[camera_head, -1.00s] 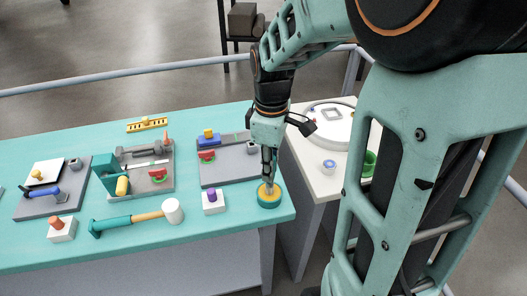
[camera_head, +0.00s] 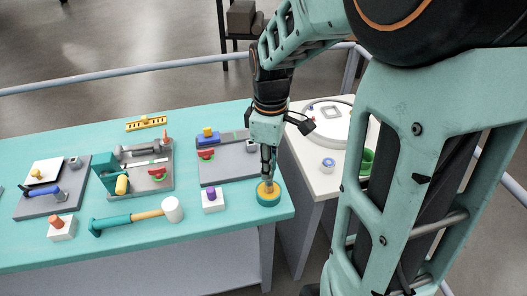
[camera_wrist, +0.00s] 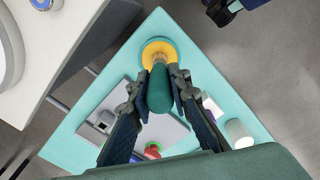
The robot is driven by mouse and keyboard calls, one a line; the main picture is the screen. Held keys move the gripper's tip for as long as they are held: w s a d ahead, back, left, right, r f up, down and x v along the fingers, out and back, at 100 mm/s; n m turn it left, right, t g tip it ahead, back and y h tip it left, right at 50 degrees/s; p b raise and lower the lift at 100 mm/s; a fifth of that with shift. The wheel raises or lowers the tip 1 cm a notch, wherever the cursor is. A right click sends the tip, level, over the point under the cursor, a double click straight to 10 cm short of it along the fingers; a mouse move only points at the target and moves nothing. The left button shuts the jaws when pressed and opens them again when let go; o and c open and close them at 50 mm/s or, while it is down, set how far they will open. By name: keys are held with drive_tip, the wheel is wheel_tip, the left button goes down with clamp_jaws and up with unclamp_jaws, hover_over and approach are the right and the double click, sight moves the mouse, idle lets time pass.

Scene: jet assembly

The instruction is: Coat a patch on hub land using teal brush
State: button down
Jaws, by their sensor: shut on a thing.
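My gripper (camera_head: 268,179) is shut on the teal brush (camera_wrist: 160,90). In the wrist view its teal handle lies between the two fingers, and its lighter neck points into the round teal pot with a yellow top (camera_head: 269,194). The bristles are hidden. The pot also shows in the wrist view (camera_wrist: 174,43), at the table's corner. A large round white part (camera_head: 340,130) with a square outline lies on the white table at the right; I cannot tell for sure whether the hub land is on it.
The teal table (camera_head: 110,262) holds a mallet (camera_head: 140,216), a purple-topped white block (camera_head: 213,200) and grey trays (camera_head: 232,170) with small parts left of my gripper. A blue-and-white ring (camera_head: 328,165) and a green cup (camera_head: 367,160) stand on the white table (camera_head: 307,170).

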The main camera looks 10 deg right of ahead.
drive_tip(key=shift+r+p, duration=2.8)
drive_tip(key=shift+r, duration=0.7)
drive_tip(key=shift+w+f, duration=0.1)
drive_tip(key=w+f+m+p, duration=0.4)
drive_tip(key=w+f+m, duration=0.1)
drive_tip(key=m, duration=0.7)
drive_tip(key=shift+w, duration=0.15)
drive_tip(key=shift+d, duration=0.15)
